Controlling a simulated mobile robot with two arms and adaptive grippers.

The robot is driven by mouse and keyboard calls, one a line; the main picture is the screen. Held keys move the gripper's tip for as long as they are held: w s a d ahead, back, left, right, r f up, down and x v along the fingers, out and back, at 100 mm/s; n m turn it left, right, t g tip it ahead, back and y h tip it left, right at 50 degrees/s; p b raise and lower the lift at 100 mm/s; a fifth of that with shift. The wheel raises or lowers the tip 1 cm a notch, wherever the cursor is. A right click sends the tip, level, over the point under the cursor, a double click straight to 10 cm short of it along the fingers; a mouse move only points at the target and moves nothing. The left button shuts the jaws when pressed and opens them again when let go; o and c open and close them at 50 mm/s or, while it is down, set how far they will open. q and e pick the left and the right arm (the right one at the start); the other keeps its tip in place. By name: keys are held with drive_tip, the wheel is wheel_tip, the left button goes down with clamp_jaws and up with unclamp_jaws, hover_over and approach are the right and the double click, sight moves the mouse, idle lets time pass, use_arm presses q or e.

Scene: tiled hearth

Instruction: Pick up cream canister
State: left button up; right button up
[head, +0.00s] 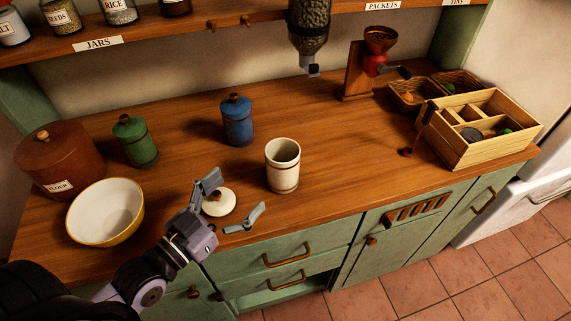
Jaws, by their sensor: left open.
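The cream canister (283,172) stands upright and lidless on the wooden counter, near the middle of the head view. A round cream lid with a dark knob (224,207) lies on the counter to its left. My left gripper (236,202) is open. Its two fingers show on either side of the lid in the picture, and the canister is beyond them to the upper right. I cannot tell whether the fingers touch the lid or hover above it. Nothing shows held in the gripper. My right gripper is not in view.
A blue canister (238,121), a green canister (135,142), a brown flour pot (58,165) and a cream bowl (90,217) stand on the left. A grinder (358,72) and wooden box (462,152) stand right. Counter right of the cream canister is clear.

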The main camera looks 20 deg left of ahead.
use_arm(q)
drive_tip(key=x, duration=0.3)
drive_tip(key=p, duration=0.2)
approach(293, 141)
drive_tip(key=w, duration=0.1)
drive_tip(key=x, duration=0.2)
drive_tip(key=p+x, duration=0.1)
drive_tip(key=x, duration=0.1)
drive_tip(key=shift+w+d+r, duration=0.1)
drive_tip(key=shift+w+d, duration=0.15)
drive_tip(key=shift+d, duration=0.1)
drive_tip(key=shift+w+d, duration=0.1)
drive_tip(key=shift+w, duration=0.1)
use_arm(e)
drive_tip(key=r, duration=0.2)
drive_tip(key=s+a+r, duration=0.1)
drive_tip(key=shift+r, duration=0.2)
use_arm(q)
drive_tip(key=shift+s, duration=0.1)
drive_tip(key=shift+c, duration=0.2)
drive_tip(key=c, duration=1.6)
drive_tip(key=shift+c, duration=0.5)
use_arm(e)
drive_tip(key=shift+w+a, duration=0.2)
